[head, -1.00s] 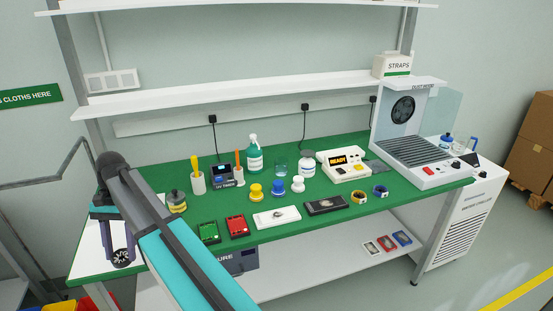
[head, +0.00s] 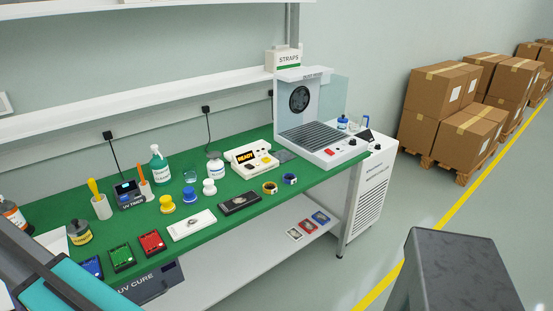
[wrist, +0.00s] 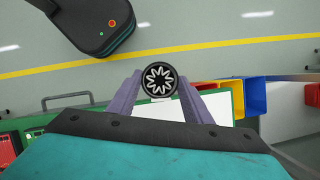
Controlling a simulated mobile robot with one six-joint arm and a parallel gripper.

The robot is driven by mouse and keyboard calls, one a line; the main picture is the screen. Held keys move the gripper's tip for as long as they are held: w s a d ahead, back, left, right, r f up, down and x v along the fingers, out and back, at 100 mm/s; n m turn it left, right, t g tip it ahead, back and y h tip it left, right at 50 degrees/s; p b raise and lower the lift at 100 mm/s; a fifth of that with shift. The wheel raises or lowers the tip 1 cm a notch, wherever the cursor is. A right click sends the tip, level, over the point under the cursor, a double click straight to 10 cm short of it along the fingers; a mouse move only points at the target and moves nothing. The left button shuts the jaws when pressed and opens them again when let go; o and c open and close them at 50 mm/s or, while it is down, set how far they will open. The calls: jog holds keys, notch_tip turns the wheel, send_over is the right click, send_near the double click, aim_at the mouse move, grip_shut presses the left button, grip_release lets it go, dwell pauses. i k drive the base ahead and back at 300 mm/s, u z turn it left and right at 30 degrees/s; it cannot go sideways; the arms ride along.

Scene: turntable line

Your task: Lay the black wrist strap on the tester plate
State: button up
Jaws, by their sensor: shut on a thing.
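My gripper (wrist: 160,92) shows in the wrist view with its two purple fingers shut on a round black ring with a white star-shaped middle. It looks like the black wrist strap (wrist: 146,80), and it is held clear of any surface. The tester (head: 243,153), a cream box with a lit "READY" display, stands on the green bench in the head view. A flat dark grey plate (head: 285,156) lies at its right side and looks like the tester plate; nothing is seen on it.
A fan unit (head: 322,145) stands right of the plate. Bottles and pots crowd the bench's left. Coloured bins (wrist: 255,97) show in the wrist view.

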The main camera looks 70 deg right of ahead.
aim_at(282, 156)
jog(key=u, duration=0.1)
jog(key=k, duration=1.3)
jog(key=z, duration=1.05)
jog(key=i, duration=1.05)
jog(key=z, duration=0.1)
